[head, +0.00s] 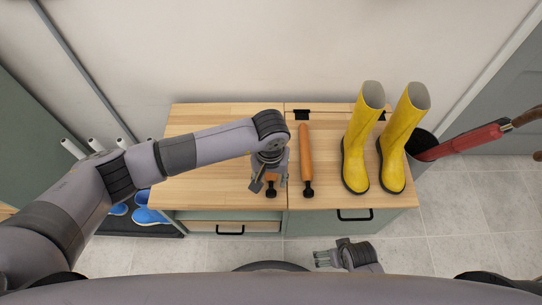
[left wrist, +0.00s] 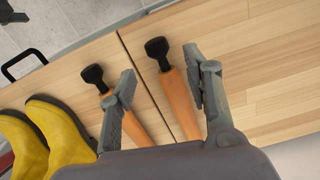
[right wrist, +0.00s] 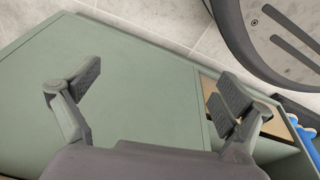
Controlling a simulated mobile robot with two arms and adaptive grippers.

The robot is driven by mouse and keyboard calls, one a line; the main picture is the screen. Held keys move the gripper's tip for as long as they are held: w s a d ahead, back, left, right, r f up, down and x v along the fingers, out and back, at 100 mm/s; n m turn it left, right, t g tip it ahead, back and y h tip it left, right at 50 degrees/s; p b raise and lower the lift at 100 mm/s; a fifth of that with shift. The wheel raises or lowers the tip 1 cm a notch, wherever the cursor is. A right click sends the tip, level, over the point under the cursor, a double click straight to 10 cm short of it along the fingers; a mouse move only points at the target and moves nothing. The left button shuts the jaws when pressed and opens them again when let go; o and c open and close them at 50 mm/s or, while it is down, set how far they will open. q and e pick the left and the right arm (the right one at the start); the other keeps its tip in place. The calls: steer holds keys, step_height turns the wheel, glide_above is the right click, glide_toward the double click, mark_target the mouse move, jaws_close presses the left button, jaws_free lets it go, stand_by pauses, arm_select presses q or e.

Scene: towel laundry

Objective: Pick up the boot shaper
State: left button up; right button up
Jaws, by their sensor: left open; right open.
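Two boot shapers with orange wooden bodies and black knobs lie side by side on the wooden cabinet top (head: 210,150). The right boot shaper (head: 305,150) is in plain view. My left gripper (head: 270,180) is open above the left boot shaper (head: 271,187) and hides most of it. In the left wrist view the left boot shaper (left wrist: 181,98) shows between the open fingers, nearer the right one. The right boot shaper (left wrist: 135,128) passes behind the left finger there. My right gripper (head: 320,258) is open and empty in front of the cabinet, low beside its green front (right wrist: 135,75).
A pair of yellow boots (head: 360,140) stands upright at the right of the top. Blue shoes (head: 150,214) sit on a low rack at left. The top's left part is clear.

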mark_target(271, 189)
arm_select(q)
steer(key=shift+d+f+b, duration=0.15)
steer(key=shift+f+b, duration=0.2)
steer(key=shift+f, duration=3.15)
arm_select(e)
steer(key=r, duration=0.1)
steer(key=w+r, duration=0.1)
steer(key=shift+w+r, duration=0.1)
steer(key=shift+r, duration=0.3)
arm_select(q)
steer(key=shift+c, duration=0.3)
jaws_close()
arm_select(e)
steer(key=shift+f, duration=0.15)
